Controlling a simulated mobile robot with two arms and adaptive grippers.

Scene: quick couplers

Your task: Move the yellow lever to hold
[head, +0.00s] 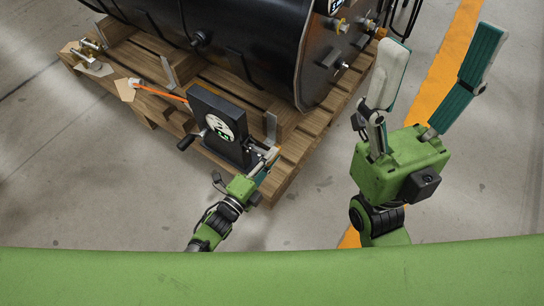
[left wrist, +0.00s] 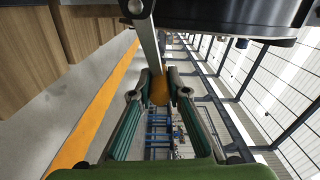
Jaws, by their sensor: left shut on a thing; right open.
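A black upright unit (head: 218,125) with a white and green dial face stands on the wooden pallet. The lever is a grey bar (left wrist: 148,42) with a yellow knob (left wrist: 158,88) at its end. My left gripper (head: 268,160) is at the right side of the unit in the head view. In the left wrist view its fingers (left wrist: 158,92) are shut on the yellow knob from both sides. In the head view the knob is hidden by the fingers. I cannot read the dial marks. My right gripper (head: 443,42) is open and empty, raised to the right of the pallet.
A large black tank (head: 255,40) lies on the wooden pallet (head: 285,165) behind the unit. A black crank handle (head: 186,142) sticks out left of the unit. The floor in front is clear.

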